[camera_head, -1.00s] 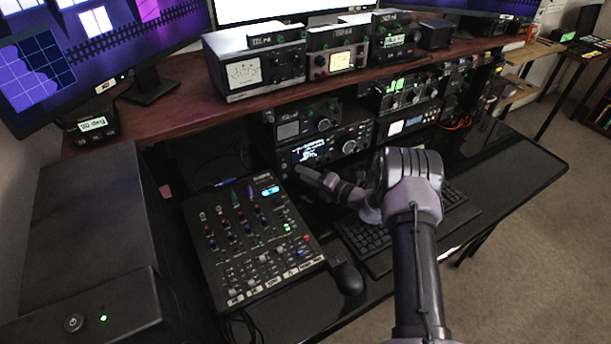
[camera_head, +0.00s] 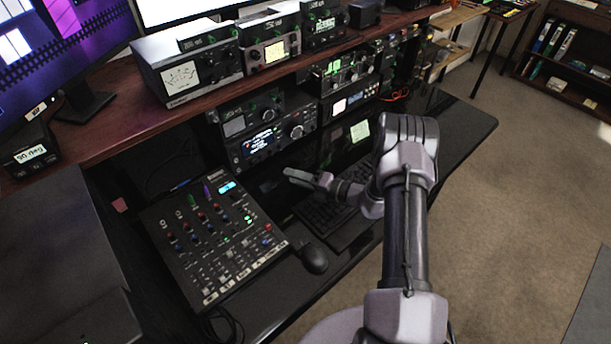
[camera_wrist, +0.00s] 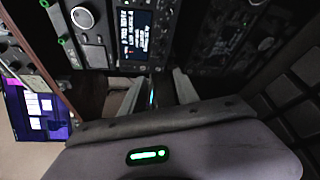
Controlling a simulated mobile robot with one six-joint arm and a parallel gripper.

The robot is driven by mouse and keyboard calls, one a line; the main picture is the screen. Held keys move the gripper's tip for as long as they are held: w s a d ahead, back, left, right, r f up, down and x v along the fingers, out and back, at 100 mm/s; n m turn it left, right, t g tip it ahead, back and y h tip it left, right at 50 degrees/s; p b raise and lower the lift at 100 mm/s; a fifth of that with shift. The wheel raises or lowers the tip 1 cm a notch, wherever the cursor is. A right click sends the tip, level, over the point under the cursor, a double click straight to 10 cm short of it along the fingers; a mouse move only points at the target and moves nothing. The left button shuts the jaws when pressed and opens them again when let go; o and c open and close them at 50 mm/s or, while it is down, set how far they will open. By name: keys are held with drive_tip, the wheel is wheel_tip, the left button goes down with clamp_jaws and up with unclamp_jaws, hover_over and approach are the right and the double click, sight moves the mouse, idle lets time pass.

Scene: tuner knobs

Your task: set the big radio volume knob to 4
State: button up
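The big radio (camera_head: 265,143) is a dark unit with a lit screen and a large round dial, on the shelf under the wooden top. A radio front with a lit text screen (camera_wrist: 137,35) fills the upper part of the wrist view. I cannot tell which small knob is the volume knob or read its setting. My gripper (camera_head: 293,175) is in front of the radio and to its lower right in the head view, apart from it. In the wrist view my gripper's two fingers (camera_wrist: 158,82) stand apart with nothing held between them.
A mixer (camera_head: 215,240) lies on the black desk at left, with a mouse (camera_head: 315,258) and keyboard (camera_head: 340,220) beside it. Other radio units (camera_head: 345,72) stand right of the radio. The wooden shelf (camera_head: 110,135) overhangs them. Open floor lies at right.

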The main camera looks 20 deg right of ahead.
drive_tip(key=shift+p+v, duration=0.3)
drive_tip(key=shift+v, duration=1.55)
